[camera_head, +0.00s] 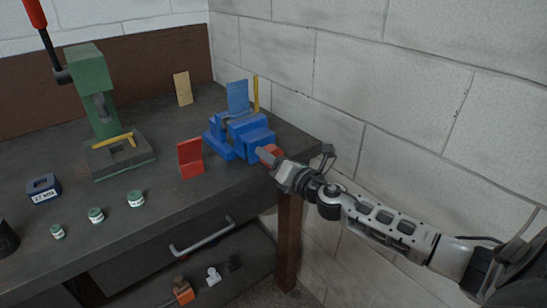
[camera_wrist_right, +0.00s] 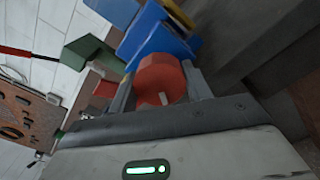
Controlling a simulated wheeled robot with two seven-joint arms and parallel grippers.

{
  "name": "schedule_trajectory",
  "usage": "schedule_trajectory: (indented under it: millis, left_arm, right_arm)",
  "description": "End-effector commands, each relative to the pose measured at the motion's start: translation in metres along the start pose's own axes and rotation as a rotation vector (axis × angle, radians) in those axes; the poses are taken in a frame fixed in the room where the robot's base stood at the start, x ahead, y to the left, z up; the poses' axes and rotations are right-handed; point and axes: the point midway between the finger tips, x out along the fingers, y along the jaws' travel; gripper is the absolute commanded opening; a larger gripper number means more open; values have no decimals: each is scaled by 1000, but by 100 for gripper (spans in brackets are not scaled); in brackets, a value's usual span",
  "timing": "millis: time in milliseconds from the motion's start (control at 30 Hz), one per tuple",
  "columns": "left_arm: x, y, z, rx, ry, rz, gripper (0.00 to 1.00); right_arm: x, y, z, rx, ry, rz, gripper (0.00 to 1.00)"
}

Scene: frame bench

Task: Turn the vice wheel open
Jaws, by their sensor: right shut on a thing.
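A blue vice (camera_head: 251,135) stands on the dark bench near its right end, by the wall. Its red wheel (camera_head: 269,154) faces the front right and is partly hidden by my right gripper (camera_head: 270,162). In the right wrist view the red wheel (camera_wrist_right: 160,80) sits between the two fingers of my right gripper (camera_wrist_right: 160,92), which is shut on it. The blue vice body (camera_wrist_right: 158,38) shows just beyond the wheel. My left gripper is not in either view.
A green press (camera_head: 95,100) with a red-tipped lever stands at the back left of the bench (camera_head: 160,220). A red plate (camera_head: 190,158) stands left of the vice. Several small green jars (camera_head: 136,198) and a dark blue block (camera_head: 43,186) are at the front left. The wall (camera_head: 400,90) is close on the right.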

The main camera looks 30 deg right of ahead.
Motion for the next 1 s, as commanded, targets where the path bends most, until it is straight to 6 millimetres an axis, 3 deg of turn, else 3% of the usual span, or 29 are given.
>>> schedule_trajectory:
  millis: [800,833,867,900,1000]
  left_arm:
    - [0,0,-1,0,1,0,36]
    - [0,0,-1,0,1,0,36]
    - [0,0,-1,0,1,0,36]
    - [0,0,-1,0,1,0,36]
    - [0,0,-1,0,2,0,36]
  right_arm:
    - [1,2,3,2,-5,4,26]
    - [1,2,3,2,-5,4,54]
    - [1,2,3,2,-5,4,63]
    - [1,2,2,2,-5,4,70]
    - [1,1,2,2,-3,3,70]
